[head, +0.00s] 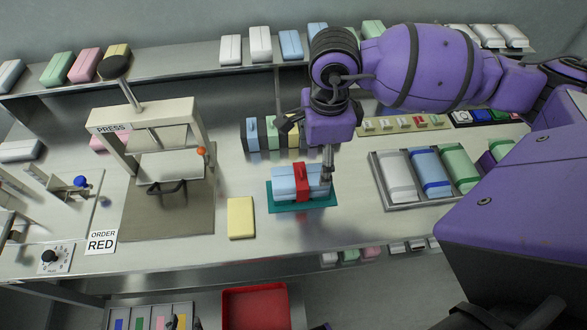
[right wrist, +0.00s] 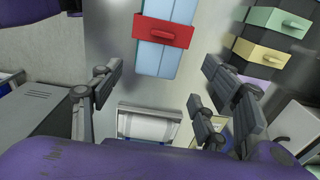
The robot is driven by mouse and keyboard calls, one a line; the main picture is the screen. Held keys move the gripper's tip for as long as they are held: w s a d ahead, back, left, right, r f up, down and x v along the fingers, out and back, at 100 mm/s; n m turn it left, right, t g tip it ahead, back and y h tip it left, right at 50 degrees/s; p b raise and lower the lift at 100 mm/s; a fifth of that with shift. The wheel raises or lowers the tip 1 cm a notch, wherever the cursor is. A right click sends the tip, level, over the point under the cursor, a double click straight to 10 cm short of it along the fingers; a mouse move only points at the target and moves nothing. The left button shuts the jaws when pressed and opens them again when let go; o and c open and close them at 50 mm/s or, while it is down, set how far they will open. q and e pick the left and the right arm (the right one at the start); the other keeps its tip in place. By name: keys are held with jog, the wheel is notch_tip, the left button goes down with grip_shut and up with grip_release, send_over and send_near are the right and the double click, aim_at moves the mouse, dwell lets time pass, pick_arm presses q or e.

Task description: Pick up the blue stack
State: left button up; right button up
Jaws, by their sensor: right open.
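A light blue stack (head: 286,185) with a red band (head: 302,183) around it lies on a teal mat (head: 273,207) in the middle of the bench. It also shows at the top of the right wrist view as a blue stack (right wrist: 173,62) with a red band (right wrist: 163,32). My right gripper (head: 308,150) is just above and behind the stack in the head view, with one finger close to its right end. In the right wrist view my right gripper (right wrist: 163,85) is open, its fingers spread apart with nothing between them. My left gripper is not in view.
A yellow block (head: 240,218) lies left of the mat, and a press (head: 150,140) stands further left. A dark rack (head: 262,150) of coloured packs is behind the stack. A metal tray (head: 400,204) with banded stacks is to the right. Bench in front is clear.

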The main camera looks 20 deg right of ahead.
aim_at(317, 174)
jog(key=f, duration=0.2)
jog(key=shift+s+a+f, duration=0.1)
jog(key=shift+s+f, duration=0.15)
jog(key=shift+f, duration=0.15)
jog(key=f, duration=0.3)
jog(key=shift+w+a+f+p, duration=0.1)
jog(key=shift+a+f+p, duration=0.1)
jog(key=shift+f+p, duration=0.15)
jog(key=shift+f, duration=0.5)
jog(key=c, duration=1.2)
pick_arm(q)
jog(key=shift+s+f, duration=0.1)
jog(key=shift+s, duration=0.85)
pick_arm(e)
jog(key=shift+c, duration=0.2)
